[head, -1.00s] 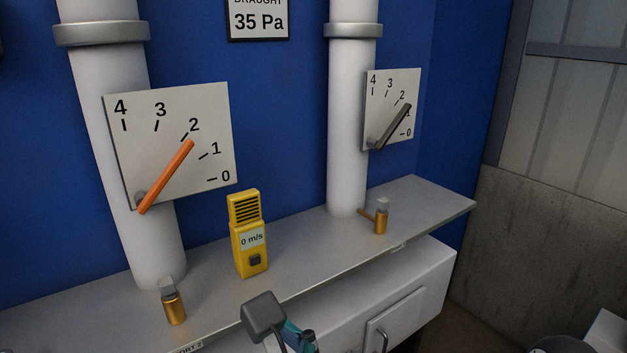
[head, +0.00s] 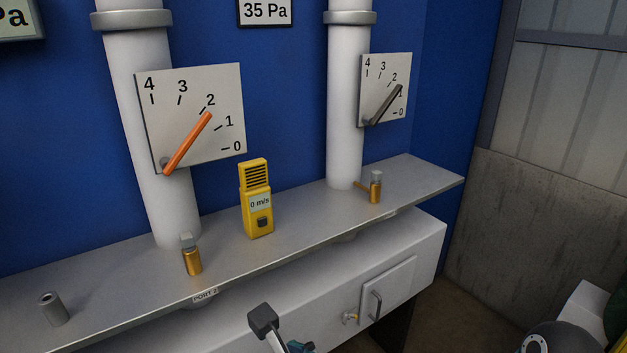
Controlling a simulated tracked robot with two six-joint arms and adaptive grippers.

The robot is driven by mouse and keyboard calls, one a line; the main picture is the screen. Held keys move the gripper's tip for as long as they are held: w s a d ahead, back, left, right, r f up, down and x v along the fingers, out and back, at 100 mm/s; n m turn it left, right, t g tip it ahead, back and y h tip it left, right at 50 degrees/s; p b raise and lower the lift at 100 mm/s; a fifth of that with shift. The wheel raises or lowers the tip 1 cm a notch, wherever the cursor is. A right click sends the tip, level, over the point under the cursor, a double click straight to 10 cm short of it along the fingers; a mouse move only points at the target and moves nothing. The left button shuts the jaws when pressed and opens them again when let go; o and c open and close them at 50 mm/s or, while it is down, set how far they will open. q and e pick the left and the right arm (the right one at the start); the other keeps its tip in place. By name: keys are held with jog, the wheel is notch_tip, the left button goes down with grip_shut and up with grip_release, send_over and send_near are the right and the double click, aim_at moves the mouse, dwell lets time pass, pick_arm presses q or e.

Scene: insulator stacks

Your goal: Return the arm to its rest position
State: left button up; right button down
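Neither of my grippers can be made out in the head view. At the bottom edge a dark grey block (head: 263,319) on a pale stalk shows, with a teal piece (head: 300,346) beside it; I cannot tell what they belong to. An orange lever (head: 187,143) on the left dial plate (head: 225,85) points close to the 2 mark. A dark grey lever (head: 386,105) on the right dial plate (head: 375,70) points close to the 1 mark. No gripper touches either lever.
A yellow meter (head: 258,222) reading 0 m/s stands upright on the grey shelf (head: 310,215). Brass fittings stand near the left pipe (head: 176,213) and right pipe (head: 346,160). A grey cylinder (head: 54,310) is at far left. A white cabinet (head: 330,280) lies below.

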pick_arm(q)
jog(key=s+f+n+g+h, duration=0.25)
jog(key=f+n, duration=0.45)
jog(key=f, duration=0.5)
jog(key=s+a+f+n+g+h+p, duration=0.15)
jog(key=f+n+g+h, duration=0.35)
jog(key=f, duration=0.6)
jog(key=s+f+n+g+h, duration=0.2)
jog(key=f+n, duration=0.6)
jog(key=f, duration=0.4)
jog(key=a+f+n+t, duration=0.2)
jog(key=a+f+n, duration=0.2)
jog(key=n, duration=0.6)
jog(key=shift+s+a+f+h, duration=0.35)
jog(key=shift+s+f, duration=0.05)
jog(key=shift+f, duration=0.5)
jog(key=shift+o, duration=0.2)
